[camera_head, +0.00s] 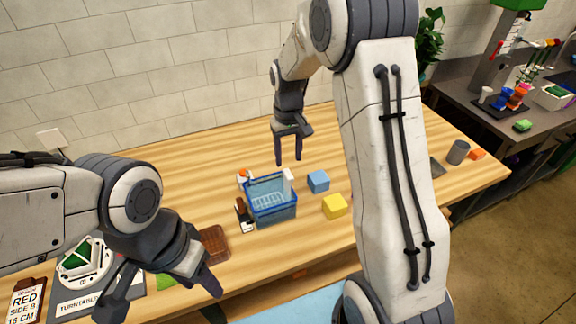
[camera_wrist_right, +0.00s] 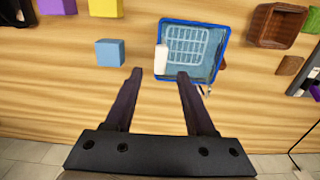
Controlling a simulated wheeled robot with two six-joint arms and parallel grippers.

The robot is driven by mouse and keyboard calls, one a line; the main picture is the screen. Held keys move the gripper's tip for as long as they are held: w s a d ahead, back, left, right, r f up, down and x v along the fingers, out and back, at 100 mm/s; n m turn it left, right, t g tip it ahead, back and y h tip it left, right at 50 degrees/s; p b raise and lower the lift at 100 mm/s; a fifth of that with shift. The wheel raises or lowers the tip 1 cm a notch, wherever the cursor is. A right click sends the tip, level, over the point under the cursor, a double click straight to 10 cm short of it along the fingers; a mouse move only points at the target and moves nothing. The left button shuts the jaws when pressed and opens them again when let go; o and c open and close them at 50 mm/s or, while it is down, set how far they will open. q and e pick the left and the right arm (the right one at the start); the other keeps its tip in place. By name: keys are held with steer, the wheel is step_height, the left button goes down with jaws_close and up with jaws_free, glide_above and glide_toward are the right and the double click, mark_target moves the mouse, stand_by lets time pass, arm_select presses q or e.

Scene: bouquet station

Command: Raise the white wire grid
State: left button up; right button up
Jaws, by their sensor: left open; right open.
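The white wire grid (camera_head: 266,200) lies inside a blue basket (camera_head: 274,214) in the middle of the wooden table. From above, in the right wrist view, the grid (camera_wrist_right: 187,46) sits flat-looking within the basket's blue rim (camera_wrist_right: 222,42). A white block-like item (camera_wrist_right: 161,59) stands at the basket's near left corner there and partly covers the grid's side. My right gripper (camera_head: 289,163) is open and empty, above the table just behind the basket; its fingers (camera_wrist_right: 160,75) point toward the basket's near edge. My left gripper (camera_head: 160,301) is open and empty at the front left, apart from the basket.
A blue cube (camera_head: 318,181) and a yellow cube (camera_head: 334,206) stand right of the basket. A brown tray (camera_head: 213,244) lies at its front left. A turntable (camera_head: 84,262) is beside my left gripper. The table behind the basket is mostly clear.

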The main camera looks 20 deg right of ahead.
mark_target(288, 173)
step_height(288, 173, down, 6)
steer(key=shift+r+p, duration=0.1)
steer(key=shift+p, duration=0.5)
jaws_close()
stand_by(1.0)
